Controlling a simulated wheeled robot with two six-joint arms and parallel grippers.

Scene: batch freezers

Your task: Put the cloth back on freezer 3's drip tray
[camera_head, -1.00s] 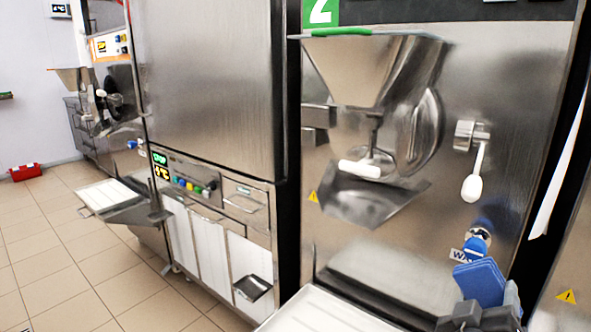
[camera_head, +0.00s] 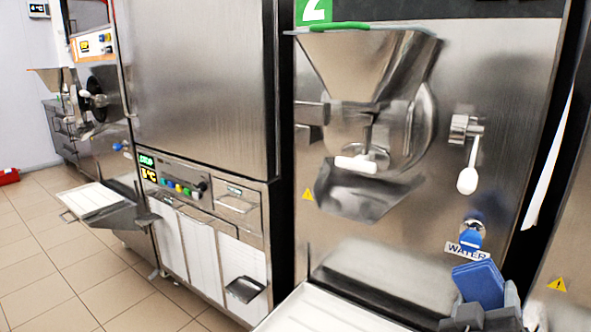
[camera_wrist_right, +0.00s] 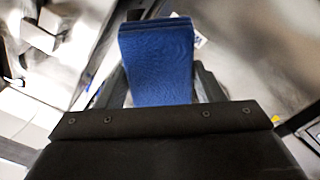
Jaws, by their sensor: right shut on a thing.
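A folded blue cloth (camera_head: 478,284) is at the lower right of the head view, in front of a steel freezer (camera_head: 480,80) with a green "2" label. My right gripper (camera_head: 484,314) is shut on the cloth, which sticks up from the jaws. The cloth (camera_wrist_right: 157,58) also stands out beyond the gripper in the right wrist view. A pale tray (camera_head: 325,312) is below freezer 2's spout, partly cut off by the bottom edge. No label 3 shows, so I cannot tell which machine is freezer 3. My left gripper is not in view.
Freezer 2 has a white-tipped lever (camera_head: 468,180) and a blue water knob (camera_head: 471,238) close above the cloth. Another steel panel (camera_head: 562,290) stands at the right edge. A further machine with a tray (camera_head: 92,197) stands at left. Tiled floor (camera_head: 50,270) is clear there.

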